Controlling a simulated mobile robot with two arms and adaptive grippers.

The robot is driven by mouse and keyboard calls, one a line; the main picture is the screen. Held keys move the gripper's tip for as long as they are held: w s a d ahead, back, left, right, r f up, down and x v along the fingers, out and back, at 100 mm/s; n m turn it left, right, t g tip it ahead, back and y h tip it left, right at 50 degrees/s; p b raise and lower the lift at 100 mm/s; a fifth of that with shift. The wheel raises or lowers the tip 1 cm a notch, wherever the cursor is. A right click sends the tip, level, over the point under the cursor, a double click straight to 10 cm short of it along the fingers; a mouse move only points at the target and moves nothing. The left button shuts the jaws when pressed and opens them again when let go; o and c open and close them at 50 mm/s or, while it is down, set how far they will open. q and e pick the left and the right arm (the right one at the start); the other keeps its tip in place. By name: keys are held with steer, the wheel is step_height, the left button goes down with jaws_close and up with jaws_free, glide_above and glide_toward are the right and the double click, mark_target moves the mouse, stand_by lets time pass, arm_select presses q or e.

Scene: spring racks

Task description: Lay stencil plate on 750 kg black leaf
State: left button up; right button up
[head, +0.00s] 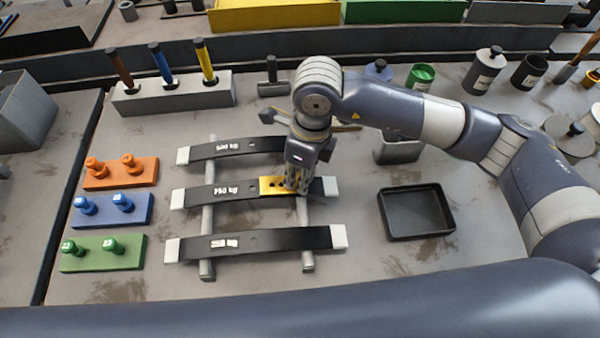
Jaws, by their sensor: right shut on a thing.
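Three black leaves with pale end caps lie across two grey rails. The 750 kg leaf (245,193) is the middle one, its white label readable at left of centre. The yellow stencil plate (269,186) is at the right half of this leaf, in line with it. My right gripper (292,190) points down and is shut on the plate's right part. The plate appears to lie on the leaf; whether it touches fully is hard to tell. The 500 kg leaf (240,150) lies behind, and another leaf (260,243) in front with a blurred label. My left gripper is not in view.
Orange (121,173), blue (112,210) and green (103,253) blocks with knobs stand at left. A black tray (417,236) lies at right. A grey holder (175,94) with several handled tools and a hammer (271,78) are behind. Table is clear between the leaves and the tray.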

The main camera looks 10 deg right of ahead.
steer(key=shift+f+b, duration=0.25)
steer(key=shift+b, duration=0.1)
steer(key=o, duration=1)
steer(key=shift+o, duration=0.2)
steer(key=o, duration=0.4)
steer(key=shift+r, duration=0.1)
steer(key=shift+r+p, duration=1.5)
steer(key=shift+r, duration=1.95)
steer(key=shift+f, duration=0.1)
